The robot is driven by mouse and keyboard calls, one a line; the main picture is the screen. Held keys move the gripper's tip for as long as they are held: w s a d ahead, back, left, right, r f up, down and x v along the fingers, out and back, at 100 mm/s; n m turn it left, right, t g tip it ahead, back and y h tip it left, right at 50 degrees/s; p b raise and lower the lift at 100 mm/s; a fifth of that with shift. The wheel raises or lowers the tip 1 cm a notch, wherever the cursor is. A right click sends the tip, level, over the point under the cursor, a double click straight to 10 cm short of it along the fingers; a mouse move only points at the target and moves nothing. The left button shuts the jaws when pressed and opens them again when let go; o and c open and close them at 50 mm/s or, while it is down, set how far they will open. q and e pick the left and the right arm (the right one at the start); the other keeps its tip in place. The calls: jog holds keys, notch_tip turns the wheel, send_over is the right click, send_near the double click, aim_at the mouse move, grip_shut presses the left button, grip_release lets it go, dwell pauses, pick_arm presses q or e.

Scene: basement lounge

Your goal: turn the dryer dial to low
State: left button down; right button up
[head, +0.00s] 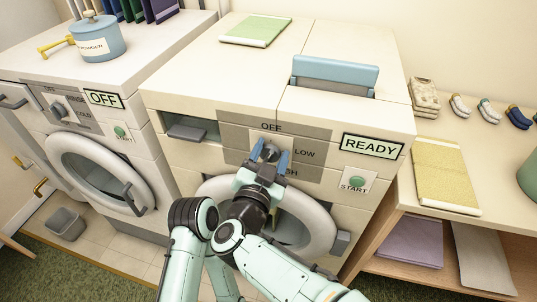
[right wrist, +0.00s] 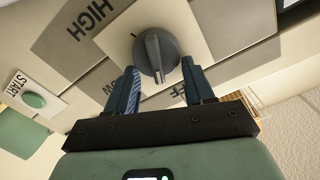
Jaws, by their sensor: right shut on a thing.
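The dryer (head: 220,72) stands in the middle of the head view, with a READY display (head: 371,146) and a green start button (head: 357,181). Its grey dial (head: 270,151) sits on a panel marked OFF above, LOW to the right and HIGH lower right. My right gripper (head: 269,150) reaches it from below, with blue fingers at either side. In the right wrist view, the fingers (right wrist: 160,88) flank the round dial (right wrist: 157,55), shut on it. The dial's raised ridge runs roughly up and down there; I cannot tell which label it points to. My left gripper is not seen.
A washer (head: 95,125) showing OFF stands left, with a blue pot (head: 97,40) on top. A green book (head: 255,30) lies on the dryer, beside a raised blue flap (head: 335,75). A wooden shelf unit (head: 400,215) stands right. A grey bin (head: 67,224) is on the floor.

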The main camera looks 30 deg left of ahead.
jog(key=m, duration=0.1)
jog(key=m+b, duration=0.1)
jog(key=m, duration=0.1)
jog(key=shift+d+f+m, duration=0.3)
jog(key=shift+m, duration=0.1)
jog(key=m+b, duration=0.1)
jog(key=m, duration=0.2)
jog(key=m+b, duration=0.1)
jog(key=shift+w+d+f+b, duration=0.1)
jog(key=shift+d+f+b, duration=0.15)
jog(key=shift+f+b, duration=0.05)
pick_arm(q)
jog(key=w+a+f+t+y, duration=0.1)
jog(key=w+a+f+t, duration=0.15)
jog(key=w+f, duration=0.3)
pick_arm(e)
jog(key=shift+m, duration=0.6)
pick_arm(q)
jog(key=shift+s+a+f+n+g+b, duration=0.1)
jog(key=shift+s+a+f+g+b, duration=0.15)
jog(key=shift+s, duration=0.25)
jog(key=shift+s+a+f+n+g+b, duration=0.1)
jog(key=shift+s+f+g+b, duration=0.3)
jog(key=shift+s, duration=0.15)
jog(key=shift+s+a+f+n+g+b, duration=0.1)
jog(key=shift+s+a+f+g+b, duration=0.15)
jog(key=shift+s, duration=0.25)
pick_arm(e)
jog(key=shift+f+m, duration=0.2)
jog(key=shift+m, duration=1)
